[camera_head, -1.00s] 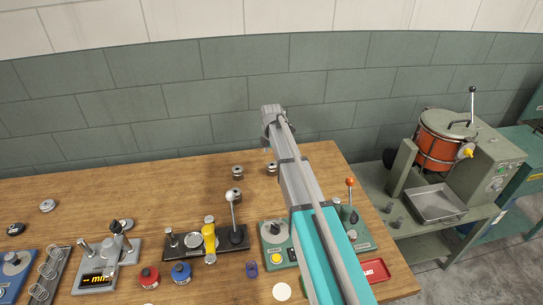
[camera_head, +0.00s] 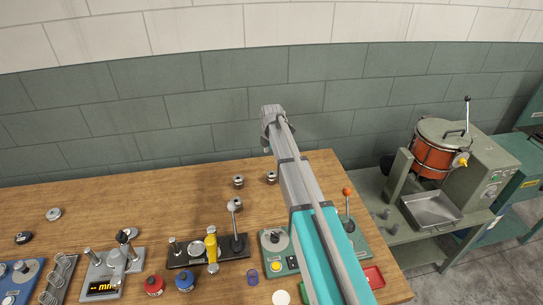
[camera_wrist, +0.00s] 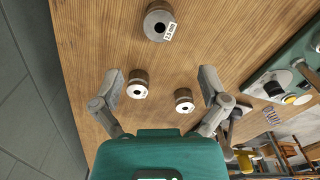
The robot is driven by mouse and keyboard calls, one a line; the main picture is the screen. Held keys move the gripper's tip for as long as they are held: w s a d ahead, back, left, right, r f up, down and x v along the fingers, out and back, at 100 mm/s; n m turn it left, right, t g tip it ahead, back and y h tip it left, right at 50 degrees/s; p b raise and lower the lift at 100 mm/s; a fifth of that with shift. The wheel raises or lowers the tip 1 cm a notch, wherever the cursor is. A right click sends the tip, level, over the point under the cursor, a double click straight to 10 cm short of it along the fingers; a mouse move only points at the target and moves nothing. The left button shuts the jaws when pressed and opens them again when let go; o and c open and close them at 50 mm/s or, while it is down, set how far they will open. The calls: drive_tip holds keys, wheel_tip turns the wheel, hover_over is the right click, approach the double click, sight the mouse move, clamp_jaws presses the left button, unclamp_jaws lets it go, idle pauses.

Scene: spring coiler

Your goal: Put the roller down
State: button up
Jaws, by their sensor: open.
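Several small metal rollers stand on the wooden bench. In the wrist view, one roller (camera_wrist: 137,85) and another roller (camera_wrist: 184,101) stand between and below my open fingers, apart from them. A larger-looking roller (camera_wrist: 158,22) with a white label stands beyond the fingertips. In the head view, two rollers show left of my arm, one roller (camera_head: 238,181) and one roller (camera_head: 271,177). My gripper (camera_wrist: 160,76) is open, with nothing held between its fingers. In the head view, its fingers are not clearly visible at the arm's far end. I cannot tell which roller the task means.
The wooden bench (camera_head: 150,202) has bare room at the back left. A black fixture with a yellow part (camera_head: 211,245) and a green lever machine (camera_head: 276,239) stand near the front. A red tray (camera_head: 374,277) lies at the right edge. A wall stands behind.

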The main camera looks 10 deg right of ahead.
idle(0.4)
drive_tip(key=s+m, duration=2.2)
drive_tip(key=s, duration=0.8)
drive_tip(key=shift+s, duration=0.1)
